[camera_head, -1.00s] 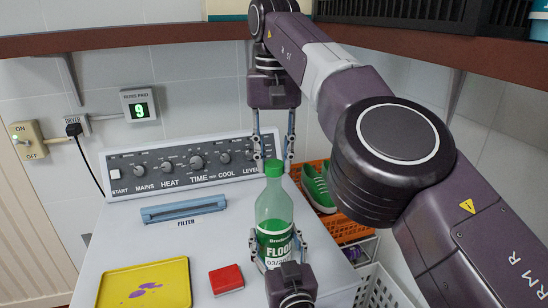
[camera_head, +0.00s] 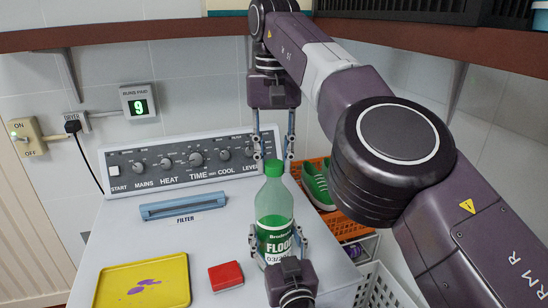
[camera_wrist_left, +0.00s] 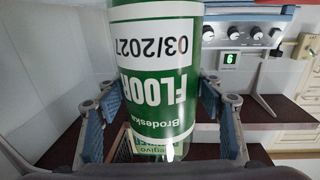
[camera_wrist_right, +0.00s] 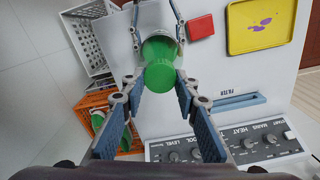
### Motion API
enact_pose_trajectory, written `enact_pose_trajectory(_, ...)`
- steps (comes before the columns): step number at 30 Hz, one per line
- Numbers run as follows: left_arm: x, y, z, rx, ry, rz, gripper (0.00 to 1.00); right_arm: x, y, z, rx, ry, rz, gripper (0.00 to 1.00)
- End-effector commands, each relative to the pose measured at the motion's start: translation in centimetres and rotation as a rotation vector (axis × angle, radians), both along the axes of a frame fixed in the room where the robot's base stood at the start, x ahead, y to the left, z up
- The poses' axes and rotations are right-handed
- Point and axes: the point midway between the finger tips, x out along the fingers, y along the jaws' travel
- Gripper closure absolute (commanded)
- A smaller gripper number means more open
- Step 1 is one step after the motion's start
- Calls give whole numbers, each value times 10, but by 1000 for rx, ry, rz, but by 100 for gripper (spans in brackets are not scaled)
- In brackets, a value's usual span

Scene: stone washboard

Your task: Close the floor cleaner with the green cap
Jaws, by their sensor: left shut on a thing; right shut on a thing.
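The floor cleaner is a clear bottle (camera_head: 273,212) with green liquid and a green-and-white label. It is upright over the right part of the white dryer top. The green cap (camera_head: 273,168) sits at the top of its neck; whether it is screwed tight cannot be told. My left gripper (camera_head: 278,240) is shut on the bottle body from the front, and the bottle fills the middle of the left wrist view (camera_wrist_left: 155,70). My right gripper (camera_head: 273,158) points down from above, shut on the cap. The cap shows between its fingers in the right wrist view (camera_wrist_right: 160,62).
A yellow tray (camera_head: 110,290) with purple stains and a red block (camera_head: 226,276) lie on the dryer top (camera_head: 150,235). The control panel (camera_head: 185,165) stands behind. An orange basket (camera_head: 345,226) with green shoes and a white basket (camera_head: 375,285) are at the right. A shelf (camera_head: 130,38) runs above.

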Motion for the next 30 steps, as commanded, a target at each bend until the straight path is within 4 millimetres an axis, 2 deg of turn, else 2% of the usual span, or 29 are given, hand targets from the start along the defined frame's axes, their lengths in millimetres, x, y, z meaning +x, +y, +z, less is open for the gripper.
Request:
enact_pose_trajectory(7, 0, 0, -1, 0, 1, 1, 82, 0, 0, -6, 0, 0, 0, 80)
enact_pose_trajectory(8, 0, 1, -1, 1, 1, 1, 100, 0, 0, -5, 0, 0, 0, 80)
enact_pose_trajectory(13, 0, 1, -1, 1, 1, 1, 100, 0, 0, -5, 0, 1, -98, 80)
enact_pose_trajectory(24, 0, 0, -1, 1, 1, 1, 100, -1, -2, -5, -1, 3, -786, 80)
enact_pose_trajectory(30, 0, 0, -1, 2, 1, 0, 100, -1, -2, -4, -2, 3, -1059, 80)
